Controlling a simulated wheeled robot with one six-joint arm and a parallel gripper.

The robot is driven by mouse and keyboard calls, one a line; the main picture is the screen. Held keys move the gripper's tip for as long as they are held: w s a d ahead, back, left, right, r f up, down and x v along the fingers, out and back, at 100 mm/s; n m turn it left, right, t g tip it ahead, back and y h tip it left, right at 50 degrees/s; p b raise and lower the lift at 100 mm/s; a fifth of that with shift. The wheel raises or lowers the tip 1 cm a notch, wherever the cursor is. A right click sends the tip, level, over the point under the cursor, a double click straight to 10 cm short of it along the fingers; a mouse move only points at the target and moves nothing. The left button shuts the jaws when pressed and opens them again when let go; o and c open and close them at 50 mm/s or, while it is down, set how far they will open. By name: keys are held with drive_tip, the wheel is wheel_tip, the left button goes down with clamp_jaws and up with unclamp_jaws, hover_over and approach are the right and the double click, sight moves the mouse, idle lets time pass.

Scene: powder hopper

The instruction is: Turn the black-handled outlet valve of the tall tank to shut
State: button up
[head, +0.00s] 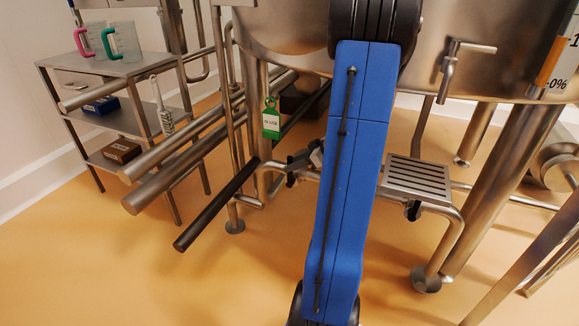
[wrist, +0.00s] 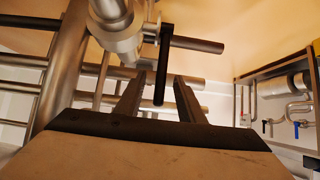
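The black valve handle (wrist: 163,65) is in the upper middle of the wrist view, a dark bar hanging from the steel valve body (wrist: 122,30). My gripper (wrist: 160,78) is open. Its two fingers stand either side of the handle's free end, with a visible gap on each side. In the head view the tall tank (head: 290,30) fills the top. My blue arm link covers the middle there and hides my gripper. A small dark fitting (head: 297,165) on piping shows left of the link; I cannot tell whether it is the valve.
A steel trolley (head: 125,68) with jugs stands at the left. Thick pipes (head: 190,150) run beside the tank. A green tag (head: 271,120) hangs there. A slotted steel step (head: 415,180) stands right of my arm.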

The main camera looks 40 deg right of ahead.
drive_tip(key=v, duration=0.9)
drive_tip(key=shift+d, duration=0.15)
drive_tip(key=shift+s, duration=0.1)
idle(0.3)
drive_tip(key=a+r+g, duration=0.2)
drive_tip(key=a+g, duration=0.1)
drive_tip(key=a, duration=0.9)
drive_tip(key=a+r+g, duration=0.2)
drive_tip(key=a+r, duration=0.1)
drive_tip(key=a, duration=0.9)
drive_tip(key=s+a+r+m+h, duration=0.3)
drive_tip(key=s+a+m, duration=0.1)
drive_tip(key=s+a, duration=0.8)
drive_tip(key=shift+s+a+r+h, duration=0.2)
drive_tip(key=shift+s+a+h, duration=0.2)
drive_tip(key=shift+s, duration=0.4)
drive_tip(key=shift+d, duration=0.15)
drive_tip(key=shift+c, duration=0.5)
